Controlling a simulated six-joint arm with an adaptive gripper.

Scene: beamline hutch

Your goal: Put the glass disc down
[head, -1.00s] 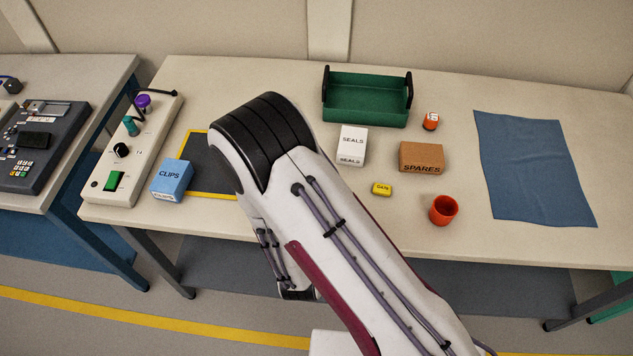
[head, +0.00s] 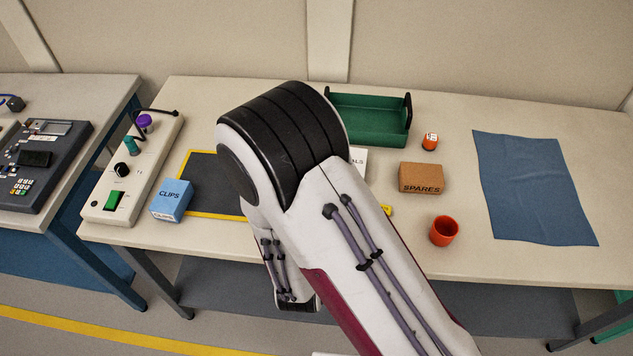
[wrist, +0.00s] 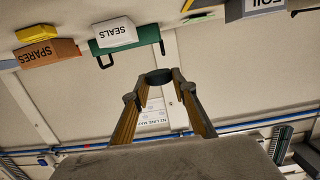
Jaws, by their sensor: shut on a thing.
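My gripper (wrist: 160,80) shows in the wrist view, its two fingers closed in on a small dark round piece (wrist: 158,76) at their tips. This piece appears to be the glass disc, but it is seen nearly edge-on and no clear glass shows. In the head view my own arm hides the gripper and the disc. I cannot tell how high the disc is above the table.
A dark mat with a yellow border (head: 215,214) lies partly behind my arm, beside the blue CLIPS box (head: 171,201). A green tray (head: 375,136), SPARES box (head: 421,178), orange cup (head: 444,231) and blue cloth (head: 537,188) stand right. Bare table (head: 540,262) lies in front.

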